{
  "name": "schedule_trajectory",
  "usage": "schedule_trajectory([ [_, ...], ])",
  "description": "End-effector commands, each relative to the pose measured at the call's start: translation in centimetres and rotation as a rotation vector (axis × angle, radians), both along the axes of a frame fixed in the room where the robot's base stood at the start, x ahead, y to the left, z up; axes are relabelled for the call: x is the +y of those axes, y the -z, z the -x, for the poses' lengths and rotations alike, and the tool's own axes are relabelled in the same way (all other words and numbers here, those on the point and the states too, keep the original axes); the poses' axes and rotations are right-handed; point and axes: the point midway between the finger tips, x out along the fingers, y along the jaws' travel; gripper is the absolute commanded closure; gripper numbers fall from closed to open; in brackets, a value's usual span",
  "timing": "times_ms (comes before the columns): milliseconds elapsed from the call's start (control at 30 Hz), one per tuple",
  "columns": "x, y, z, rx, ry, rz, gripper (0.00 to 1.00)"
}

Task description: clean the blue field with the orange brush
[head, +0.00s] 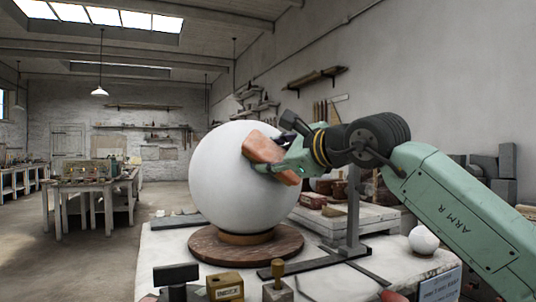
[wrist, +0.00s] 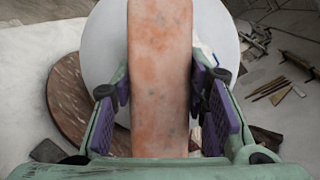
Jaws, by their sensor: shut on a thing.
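The orange brush (head: 262,148) is a worn, block-shaped piece. My gripper (head: 282,156) is shut on it, and in the wrist view the purple-padded fingers (wrist: 161,92) flank the brush (wrist: 160,50) on both sides. The large white sphere (head: 222,185) stands on a round brown base (head: 205,243). The brush is at the sphere's upper right side; I cannot tell whether it touches. The wrist view shows the sphere (wrist: 105,45) behind the brush. I make out no clear blue field; only a small bluish trace shows at the brush's right edge there.
A small white sphere (head: 423,240) sits at the right of the white worktable. A grey metal stand (head: 352,215) rises right of the large sphere. A wooden block (head: 225,287) and tools line the front edge. Stacked boards (head: 370,218) lie behind.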

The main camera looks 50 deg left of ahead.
Motion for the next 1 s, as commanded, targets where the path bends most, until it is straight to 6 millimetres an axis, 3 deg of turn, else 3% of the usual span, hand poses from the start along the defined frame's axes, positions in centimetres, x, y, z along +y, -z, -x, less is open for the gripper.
schedule_trajectory([
  [1000,2.2,-2.6,2.8,-0.002,-0.001,-0.001,0.91],
])
